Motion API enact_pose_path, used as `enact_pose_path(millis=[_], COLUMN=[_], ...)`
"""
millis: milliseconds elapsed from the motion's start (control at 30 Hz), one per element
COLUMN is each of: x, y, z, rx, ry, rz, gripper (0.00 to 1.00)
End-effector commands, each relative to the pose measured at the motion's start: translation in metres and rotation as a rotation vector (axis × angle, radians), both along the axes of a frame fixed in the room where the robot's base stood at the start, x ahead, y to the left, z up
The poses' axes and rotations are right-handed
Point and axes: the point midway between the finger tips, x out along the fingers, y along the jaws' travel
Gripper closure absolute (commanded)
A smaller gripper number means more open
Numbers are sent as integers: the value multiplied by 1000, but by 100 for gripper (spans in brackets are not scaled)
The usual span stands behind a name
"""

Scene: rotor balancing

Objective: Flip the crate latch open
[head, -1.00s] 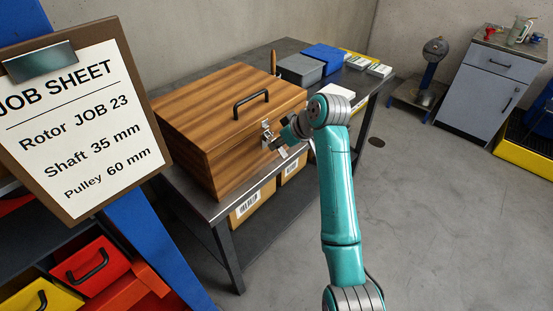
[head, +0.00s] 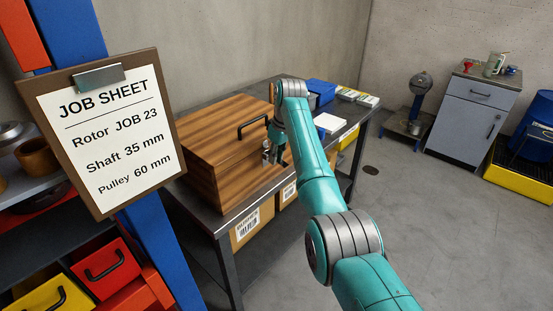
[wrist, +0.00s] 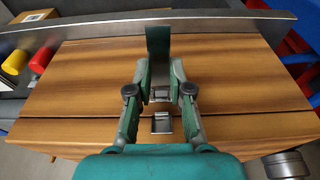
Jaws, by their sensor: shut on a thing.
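The wooden crate (head: 215,150) stands on the metal bench with its lid down and a black handle on top. Its metal latch (head: 267,146) is on the front face, partly hidden by my gripper (head: 276,154). In the wrist view, metal latch parts (wrist: 162,124) show at the seam between lid and body, between my fingers. My gripper (wrist: 159,62) is at the latch, its fingers close together and shut on the latch. The fingers hide the gripped part, so I cannot tell the lever's exact angle.
The bench (head: 222,209) has blue and grey boxes and white items behind the crate. A clipboard job sheet (head: 110,130) hangs at the left, by a blue post. A grey cabinet (head: 470,115) stands at the far right.

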Motion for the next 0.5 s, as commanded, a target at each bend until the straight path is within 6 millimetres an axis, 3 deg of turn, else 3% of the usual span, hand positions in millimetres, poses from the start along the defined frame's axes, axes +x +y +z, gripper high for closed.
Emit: enact_pose_path(millis=[500], x=[3], y=[1], z=[0], rx=[-45], ry=[36], rz=[0], gripper=[100])
